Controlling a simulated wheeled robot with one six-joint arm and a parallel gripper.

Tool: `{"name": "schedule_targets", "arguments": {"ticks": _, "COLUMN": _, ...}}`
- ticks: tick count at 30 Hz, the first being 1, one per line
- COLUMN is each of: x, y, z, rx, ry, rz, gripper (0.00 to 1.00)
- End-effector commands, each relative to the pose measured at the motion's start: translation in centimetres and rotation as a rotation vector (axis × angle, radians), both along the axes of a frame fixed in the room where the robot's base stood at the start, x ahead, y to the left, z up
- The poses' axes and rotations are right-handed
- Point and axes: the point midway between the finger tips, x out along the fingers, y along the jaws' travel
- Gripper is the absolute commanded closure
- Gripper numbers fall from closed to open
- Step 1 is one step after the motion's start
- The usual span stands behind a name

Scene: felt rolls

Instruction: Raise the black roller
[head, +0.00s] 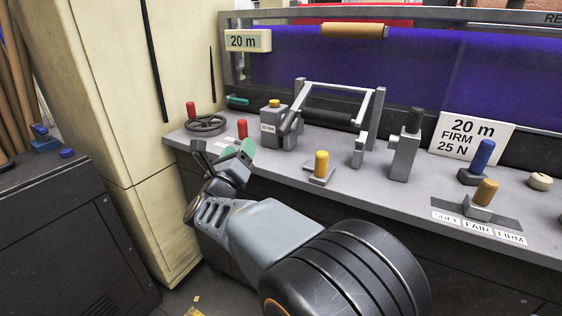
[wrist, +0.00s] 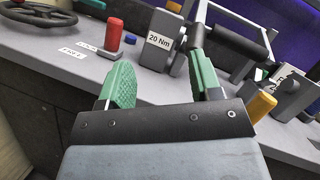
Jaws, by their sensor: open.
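The black roller (head: 327,114) lies across the lower part of a grey frame (head: 335,88) with two side arms and a top bar, on the grey bench in front of the blue felt. It also shows in the wrist view (wrist: 236,40), upper right, between the grey arms. My gripper (head: 224,148) is in front of the bench's edge, left of and nearer than the roller. It is open and empty. In the wrist view its green-padded fingers (wrist: 158,62) stand apart, pointing toward the bench, with the roller beyond the right finger. Nothing touches the fingers.
A grey block (head: 278,128) labelled 20 Nm, with a black lever and yellow knob, stands left of the frame. A red knob (head: 242,130) and handwheel (head: 207,124) are further left.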

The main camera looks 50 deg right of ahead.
Motion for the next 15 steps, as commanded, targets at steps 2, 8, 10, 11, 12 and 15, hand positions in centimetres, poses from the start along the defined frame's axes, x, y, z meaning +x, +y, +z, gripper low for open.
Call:
{"name": "schedule_targets", "arguments": {"ticks": 2, "x": -1.1, "y": -0.9, "z": -2.6, "rx": 0.019, "ry": -0.099, "rz": -0.064, "gripper": 0.42}}
{"name": "schedule_targets", "arguments": {"ticks": 8, "x": -3.0, "y": -1.9, "z": -4.1, "rx": 0.032, "ry": -0.254, "rz": -0.16, "gripper": 0.42}}
{"name": "schedule_targets", "arguments": {"ticks": 10, "x": -3.3, "y": -2.4, "z": -4.1, "rx": 0.031, "ry": -0.278, "rz": -0.177, "gripper": 0.42}}
{"name": "schedule_targets", "arguments": {"ticks": 11, "x": -3.3, "y": -2.6, "z": -4.0, "rx": 0.032, "ry": -0.284, "rz": -0.181, "gripper": 0.42}}
{"name": "schedule_targets", "arguments": {"ticks": 12, "x": -3.3, "y": -3.0, "z": -3.9, "rx": 0.032, "ry": -0.291, "rz": -0.184, "gripper": 0.42}}
{"name": "schedule_targets", "arguments": {"ticks": 15, "x": -3.1, "y": -4.4, "z": -3.2, "rx": 0.031, "ry": -0.295, "rz": -0.187, "gripper": 0.42}}
